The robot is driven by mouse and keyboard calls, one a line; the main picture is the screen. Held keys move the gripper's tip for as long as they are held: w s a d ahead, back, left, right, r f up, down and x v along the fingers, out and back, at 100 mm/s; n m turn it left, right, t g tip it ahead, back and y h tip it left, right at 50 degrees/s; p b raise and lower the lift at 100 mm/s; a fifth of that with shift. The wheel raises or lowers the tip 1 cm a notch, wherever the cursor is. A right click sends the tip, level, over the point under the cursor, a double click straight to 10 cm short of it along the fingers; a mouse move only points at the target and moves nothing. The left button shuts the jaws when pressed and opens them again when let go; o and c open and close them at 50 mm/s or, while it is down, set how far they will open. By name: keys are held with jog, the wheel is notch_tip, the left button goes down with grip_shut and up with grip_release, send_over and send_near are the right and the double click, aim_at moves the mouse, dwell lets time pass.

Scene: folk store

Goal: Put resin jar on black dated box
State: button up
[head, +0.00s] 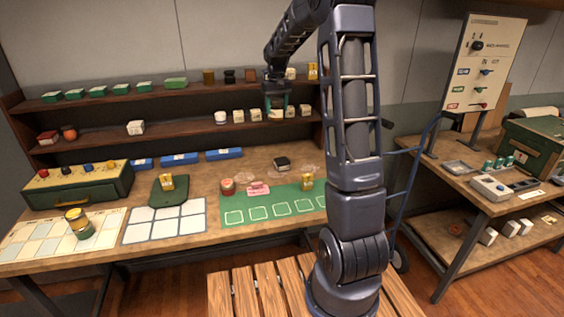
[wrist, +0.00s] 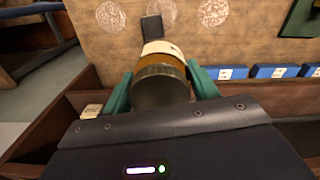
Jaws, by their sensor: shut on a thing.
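My gripper (head: 276,106) is raised in front of the shelves at the back of the bench. In the wrist view its two teal fingers (wrist: 161,84) are shut on the resin jar (wrist: 161,70), which has a dark end, an amber body and a pale band. In the head view the jar (head: 275,115) is small between the fingertips. A black box with a pale top label (head: 282,163) lies on the bench below, apart from the jar. In the wrist view a dark block, likely this box (wrist: 152,27), shows just beyond the jar, partly hidden by it. Its date cannot be read.
Shelves (head: 180,130) with several small boxes and jars stand behind my gripper. Blue boxes (head: 224,153) line the bench's back edge. Clear lumps flank the box.

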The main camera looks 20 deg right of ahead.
jog(key=shift+s+d+f, duration=0.1)
jog(key=shift+s+d, duration=0.05)
jog(key=shift+d, duration=0.35)
jog(key=shift+s+d+f, duration=0.1)
jog(key=shift+d, duration=0.35)
send_over(282, 160)
notch_tip(282, 160, down, 20)
jog(key=shift+a+r, duration=0.1)
jog(key=shift+r, duration=0.05)
jog(key=shift+f, duration=0.2)
jog(key=o, duration=1.2)
jog(key=shift+c, duration=0.2)
jog(key=shift+r, duration=0.1)
